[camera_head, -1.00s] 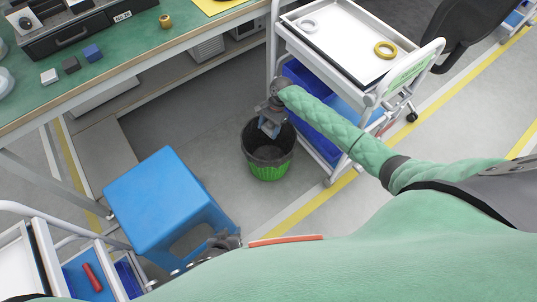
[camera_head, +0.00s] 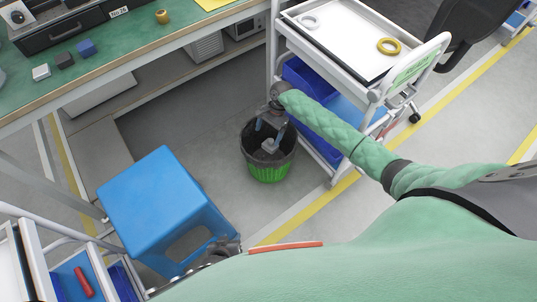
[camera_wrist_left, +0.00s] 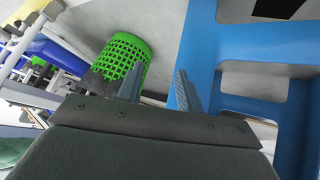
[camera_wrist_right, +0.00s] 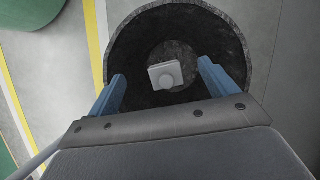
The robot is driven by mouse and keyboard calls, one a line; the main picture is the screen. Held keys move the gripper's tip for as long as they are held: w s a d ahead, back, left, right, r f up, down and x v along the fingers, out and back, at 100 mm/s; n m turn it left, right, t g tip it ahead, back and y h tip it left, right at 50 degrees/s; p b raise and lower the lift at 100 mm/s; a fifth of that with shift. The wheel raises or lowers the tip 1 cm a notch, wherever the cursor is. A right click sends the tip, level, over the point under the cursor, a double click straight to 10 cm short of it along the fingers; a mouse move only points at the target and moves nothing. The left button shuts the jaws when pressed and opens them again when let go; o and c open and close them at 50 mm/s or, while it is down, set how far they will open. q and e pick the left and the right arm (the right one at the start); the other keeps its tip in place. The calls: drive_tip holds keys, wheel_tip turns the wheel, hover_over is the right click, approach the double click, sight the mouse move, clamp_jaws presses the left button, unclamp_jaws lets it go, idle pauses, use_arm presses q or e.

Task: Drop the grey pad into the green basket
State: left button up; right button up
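The green basket (camera_head: 268,171) stands on the floor beside the white cart; it has a dark inner lining and also shows in the left wrist view (camera_wrist_left: 127,55). My right gripper (camera_head: 269,136) is over its mouth, open, fingers wide apart and empty. The grey pad (camera_wrist_right: 165,76), a small light square with a round part on it, is inside the basket outline, below and apart from the fingers. I cannot tell whether it rests on the bottom or is still falling. My left gripper (camera_wrist_left: 158,80) is open and empty, beside the blue stool.
The blue stool (camera_head: 163,195) stands left of the basket. The white cart (camera_head: 335,42) holds a white ring (camera_head: 310,22) and a yellow ring (camera_head: 388,46). Small blocks lie on the green workbench (camera_head: 120,62). Floor between stool and basket is clear.

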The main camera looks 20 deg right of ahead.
use_arm(q)
wheel_tip(320, 180, up, 18)
drive_tip(key=w+g+p, duration=0.1)
drive_tip(key=p, duration=0.7)
drive_tip(key=shift+w+d, duration=0.15)
drive_tip(key=shift+w, duration=0.05)
use_arm(e)
drive_tip(key=v, duration=0.7)
drive_tip(key=shift+r, duration=0.4)
